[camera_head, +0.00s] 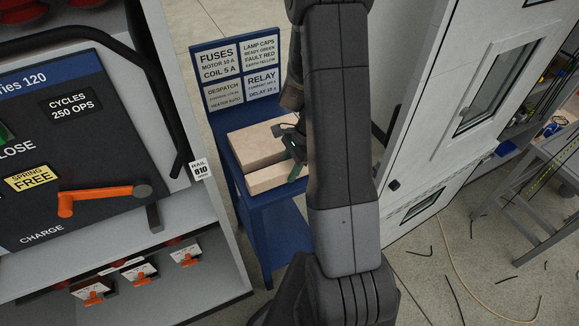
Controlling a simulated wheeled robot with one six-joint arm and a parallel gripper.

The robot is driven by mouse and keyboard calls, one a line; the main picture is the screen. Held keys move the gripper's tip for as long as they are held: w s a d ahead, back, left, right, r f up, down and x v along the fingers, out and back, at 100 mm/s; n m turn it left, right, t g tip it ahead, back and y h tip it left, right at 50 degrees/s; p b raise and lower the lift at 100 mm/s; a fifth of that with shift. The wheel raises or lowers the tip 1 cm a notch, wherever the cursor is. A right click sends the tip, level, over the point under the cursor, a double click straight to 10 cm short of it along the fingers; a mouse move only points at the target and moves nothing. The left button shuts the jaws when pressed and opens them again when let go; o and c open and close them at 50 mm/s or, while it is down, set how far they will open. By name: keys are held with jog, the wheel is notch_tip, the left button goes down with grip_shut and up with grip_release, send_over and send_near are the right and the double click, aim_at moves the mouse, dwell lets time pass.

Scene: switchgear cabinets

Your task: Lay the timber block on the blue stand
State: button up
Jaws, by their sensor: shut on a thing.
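The blue stand (262,209) is a narrow table with a tall blue back panel, between the cabinets. Two pale wooden pieces show over its top: a wide one (258,142) at the back and a narrower bar in front, which I take as the timber block (268,178). My gripper (296,158) is at the right part of the timber block, shut on it. My arm hides the right end of the block and part of the stand. I cannot tell whether the block touches the stand top or hangs just above it.
A switchgear cabinet (205,230) with an orange handle (100,197) stands close on the left. A light grey cabinet (445,120) stands on the right, with a grey metal table (545,190) beyond it. Loose cables (455,275) lie on the floor at the lower right.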

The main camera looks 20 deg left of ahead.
jog(key=shift+f+b, duration=0.45)
jog(key=shift+f, duration=0.15)
jog(key=o, duration=1.3)
jog(key=v, duration=1.4)
jog(key=shift+s+f, duration=0.1)
jog(key=shift+f, duration=0.1)
jog(key=x, duration=1.3)
jog(key=shift+a+f, duration=0.1)
